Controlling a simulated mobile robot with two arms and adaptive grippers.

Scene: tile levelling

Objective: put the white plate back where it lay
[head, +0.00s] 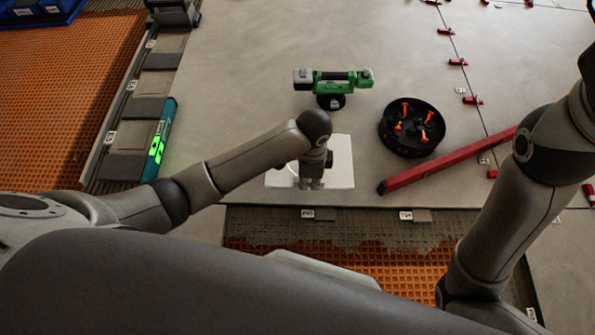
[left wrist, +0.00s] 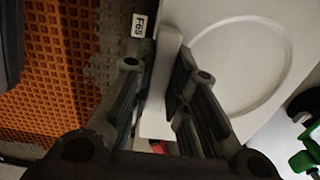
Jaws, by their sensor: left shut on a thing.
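The white plate (head: 342,158) is a flat, pale slab over the grey tiles near their front edge, partly covered by my left arm. In the left wrist view the plate (left wrist: 240,60) shows a round groove in its face. My left gripper (head: 311,184) points down at the plate's near part. In the left wrist view its fingers are closed on a pale raised bar (left wrist: 166,62) of the plate. I cannot tell whether the plate touches the tile. My right arm shows at the right, but its gripper is out of view.
A green tool (head: 340,80) on a black base stands behind the plate. A round black tray (head: 412,137) with orange pieces and a long red bar (head: 448,161) lie to its right. Orange mat (head: 390,268) shows in front. Bare tile (head: 235,85) lies behind left.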

